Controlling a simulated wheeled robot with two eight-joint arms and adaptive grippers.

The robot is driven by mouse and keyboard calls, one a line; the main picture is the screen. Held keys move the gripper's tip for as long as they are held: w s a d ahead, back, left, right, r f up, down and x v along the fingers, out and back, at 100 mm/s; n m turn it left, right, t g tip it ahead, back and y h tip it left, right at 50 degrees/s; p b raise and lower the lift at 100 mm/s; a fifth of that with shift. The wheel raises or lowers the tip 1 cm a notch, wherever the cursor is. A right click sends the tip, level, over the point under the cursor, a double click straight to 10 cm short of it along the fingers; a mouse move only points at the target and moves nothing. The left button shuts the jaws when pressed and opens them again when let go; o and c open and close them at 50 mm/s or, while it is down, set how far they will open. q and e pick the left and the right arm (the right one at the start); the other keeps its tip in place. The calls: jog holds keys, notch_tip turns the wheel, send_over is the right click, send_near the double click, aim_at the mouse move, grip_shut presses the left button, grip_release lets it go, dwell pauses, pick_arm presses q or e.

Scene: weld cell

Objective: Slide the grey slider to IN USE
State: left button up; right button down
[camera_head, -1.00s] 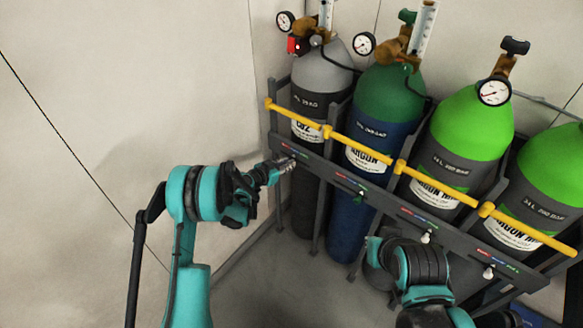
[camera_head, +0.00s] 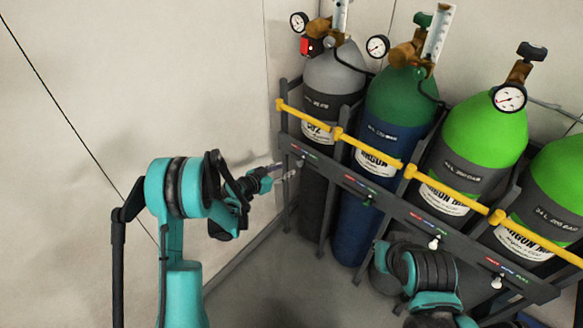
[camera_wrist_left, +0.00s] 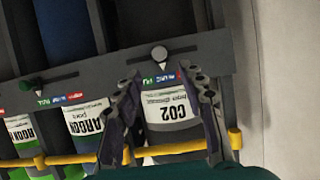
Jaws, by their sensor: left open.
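The grey slider (camera_head: 300,163) is a small knob on the dark rail (camera_head: 388,203), below the labels of the grey CO2 cylinder (camera_head: 334,74). In the left wrist view the slider (camera_wrist_left: 159,53) stands near the middle blue label, beside the green FULL label; its exact setting is hard to read. My left gripper (camera_head: 286,170) is open and empty, just left of the slider in the head view. In the wrist view its two fingers (camera_wrist_left: 159,78) point at the rail on either side of the slider, not visibly touching it. My right arm shows at lower right, its jaws not visible.
Other sliders, a green one (camera_head: 369,200) and white ones (camera_head: 434,242), sit further right along the rail. A yellow bar (camera_head: 370,150) runs across the cylinders above the rail. The wall (camera_head: 90,130) is at left, with free room before it.

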pick_arm(q)
jog(key=shift+v, duration=1.85)
jog(key=s+r+n+g+y, duration=0.3)
jog(key=s+r, duration=1)
jog(key=s, duration=0.1)
jog(key=s+a+n+y, duration=0.2)
jog(key=s+a, duration=0.1)
jog(key=s, duration=0.6)
jog(key=s+a+r+n+y, duration=0.1)
jog(key=s+a, duration=0.3)
jog(key=s, duration=0.6)
jog(key=shift+r+n+g+y, duration=0.35)
jog(key=shift+n+y, duration=0.25)
jog(key=shift+y, duration=0.3)
jog(key=shift+f, duration=0.1)
